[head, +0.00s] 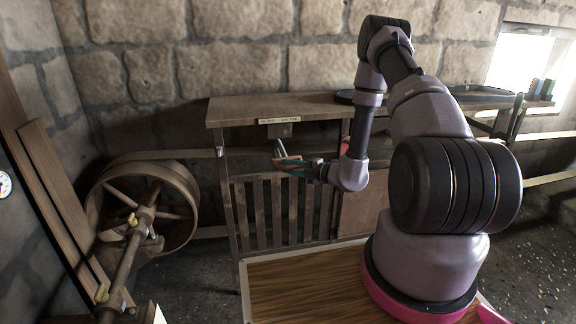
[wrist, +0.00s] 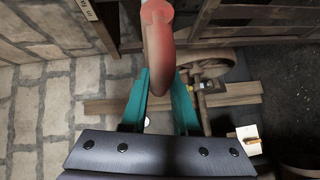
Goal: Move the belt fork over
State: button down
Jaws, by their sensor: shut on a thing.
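A belt fork lever hangs from a bracket under the front edge of the wooden bench; its pale rod (head: 281,149) shows in the head view. In the wrist view its rounded red handle (wrist: 158,45) lies between the two teal fingers of my gripper (wrist: 160,88). My gripper (head: 289,165) is shut on this handle, in front of the slatted panel. The fingers hide most of the handle in the head view. A flat belt (head: 200,153) runs from the large wheel (head: 143,207) to behind the bench front. The fork's prongs cannot be made out.
The wooden bench (head: 235,112) with a slatted guard (head: 275,212) stands against the stone wall. A shaft (head: 124,258) carries the wheel at left. Planks (head: 62,205) lean at far left. A small red part (head: 345,143) shows partly behind my arm.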

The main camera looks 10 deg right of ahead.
jog(key=shift+s+f, duration=0.15)
jog(key=shift+s, duration=0.05)
jog(key=c, duration=0.7)
grip_release()
jog(key=v, duration=1.1)
jog(key=shift+w, duration=0.1)
